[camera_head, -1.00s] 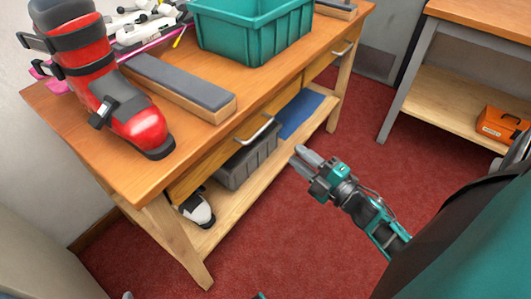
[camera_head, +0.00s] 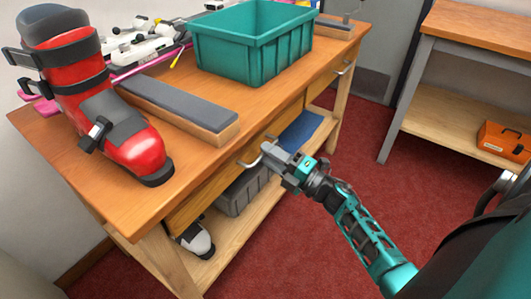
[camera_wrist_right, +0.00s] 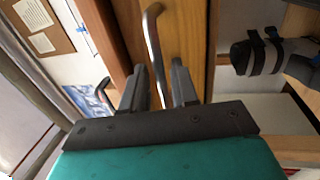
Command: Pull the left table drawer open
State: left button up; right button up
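The left table drawer (camera_head: 207,192) is a wooden front under the bench top, and it looks closed. Its curved metal handle (camera_head: 249,163) is partly hidden by my right gripper (camera_head: 268,151). In the right wrist view the same handle (camera_wrist_right: 152,35) reaches down between the two fingers of my right gripper (camera_wrist_right: 162,82). The fingers stand apart, one on each side of the bar, with a gap showing. The wooden drawer front (camera_wrist_right: 184,35) lies just beyond them. My left gripper is not in view.
On the bench top (camera_head: 95,195) are a red ski boot (camera_head: 135,140), a grey-topped block (camera_head: 180,103) and a teal bin (camera_head: 250,45). A grey bin (camera_head: 243,192) stands on the shelf below. Red carpet in front is clear. A second bench (camera_head: 455,95) is at the right.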

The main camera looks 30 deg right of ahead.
jog(key=shift+w+a+r, duration=0.15)
jog(key=shift+w+a, duration=0.15)
jog(key=shift+w, duration=0.35)
jog(key=shift+c, duration=0.3)
grip_shut()
